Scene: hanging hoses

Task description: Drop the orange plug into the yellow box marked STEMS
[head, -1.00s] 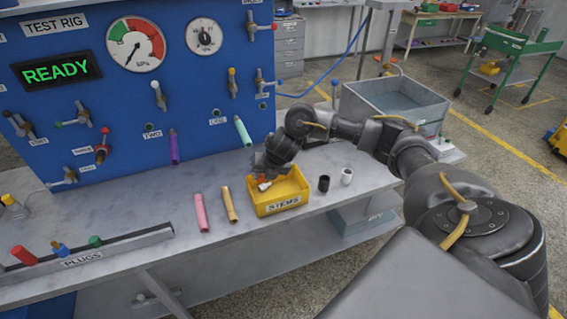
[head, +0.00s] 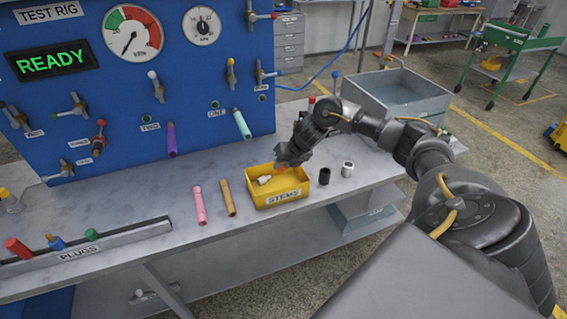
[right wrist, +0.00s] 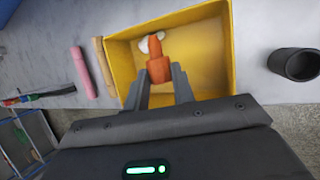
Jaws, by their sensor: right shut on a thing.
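The yellow box (head: 283,202) marked STEMS stands on the grey bench. My right gripper (head: 281,167) is over the box's back part and shut on the orange plug (right wrist: 159,68). In the right wrist view the plug sits between the two fingertips (right wrist: 160,84), in front of the box's yellow floor. A small white thing (head: 264,179) lies in the box; it also shows beyond the plug in the right wrist view (right wrist: 150,42). Whether the plug touches the box floor cannot be told. My left gripper is not in view.
A pink tube (head: 199,205) and a tan tube (head: 227,198) lie left of the box. A black cup (head: 324,176) and a white cup (head: 347,169) stand to its right. The PLUGS rack (head: 90,247) is at the front left, and the blue test rig panel (head: 120,90) rises behind.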

